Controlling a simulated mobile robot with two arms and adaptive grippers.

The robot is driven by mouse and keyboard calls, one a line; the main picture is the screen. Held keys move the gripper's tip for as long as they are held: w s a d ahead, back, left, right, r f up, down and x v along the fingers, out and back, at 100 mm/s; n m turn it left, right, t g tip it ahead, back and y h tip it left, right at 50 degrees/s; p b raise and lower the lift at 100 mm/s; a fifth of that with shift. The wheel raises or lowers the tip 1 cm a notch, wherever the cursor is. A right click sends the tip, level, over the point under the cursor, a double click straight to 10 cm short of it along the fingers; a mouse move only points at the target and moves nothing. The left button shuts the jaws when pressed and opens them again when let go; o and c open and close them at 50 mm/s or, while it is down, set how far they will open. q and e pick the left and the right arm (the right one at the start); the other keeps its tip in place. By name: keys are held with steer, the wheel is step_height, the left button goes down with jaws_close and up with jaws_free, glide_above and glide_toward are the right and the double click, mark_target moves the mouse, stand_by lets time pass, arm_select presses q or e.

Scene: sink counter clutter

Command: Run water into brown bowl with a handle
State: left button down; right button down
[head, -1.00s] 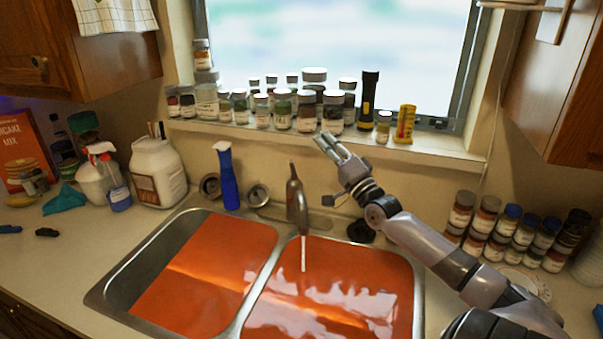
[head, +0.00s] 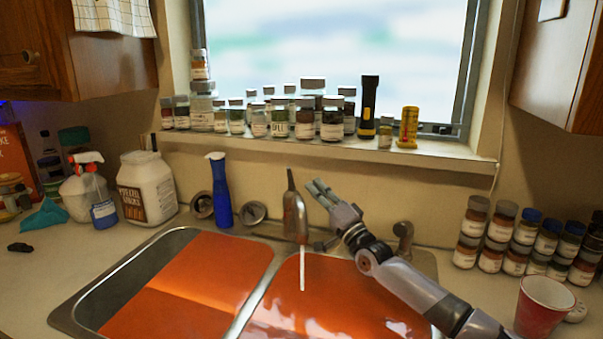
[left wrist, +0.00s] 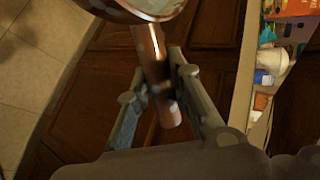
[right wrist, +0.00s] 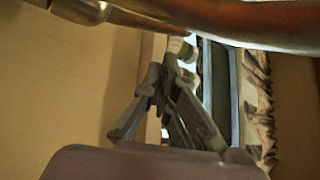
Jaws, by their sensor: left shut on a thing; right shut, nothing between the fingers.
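The brown bowl (left wrist: 150,5) shows only in part at the top of the left wrist view. My left gripper (left wrist: 155,92) is shut on its brown handle (left wrist: 152,58). The bowl and left gripper are out of the head view. The faucet (head: 295,212) stands behind the double sink (head: 180,240), and a thin white stream (head: 302,268) falls from its spout into the right basin. My right gripper (head: 320,190) is shut and empty, just right of the faucet's upper part. In the right wrist view a metallic brown curved part crosses the top, close above the fingers (right wrist: 165,75).
A blue bottle (head: 220,190) and a white jar (head: 147,188) stand behind the sink at left. Several jars (head: 305,118) and a flashlight (head: 368,105) line the sill. Stacked spice jars (head: 520,240) and a red cup (head: 541,305) are at right. Both orange-looking basins appear clear.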

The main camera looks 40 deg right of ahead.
arm_select(q)
steer(key=shift+r+p, duration=0.35)
steer(key=shift+r, duration=0.15)
arm_select(e)
steer(key=x, duration=0.7)
steer(key=shift+w, duration=0.25)
arm_select(q)
steer(key=shift+f+b, duration=0.35)
step_height(320, 180, down, 5)
steer(key=b, duration=0.5)
steer(key=shift+w+f, duration=0.1)
arm_select(e)
steer(key=shift+s+a+f+n+t+y, duration=0.15)
steer(key=shift+s+a+n+t+y, duration=0.1)
steer(key=shift+n+t+y, duration=0.25)
steer(key=shift+s+a+f+n+t+y, duration=0.15)
steer(key=shift+a+n+t+y, duration=0.15)
steer(key=shift+n, duration=0.4)
steer(key=v, duration=0.7)
steer(key=shift+s, duration=0.25)
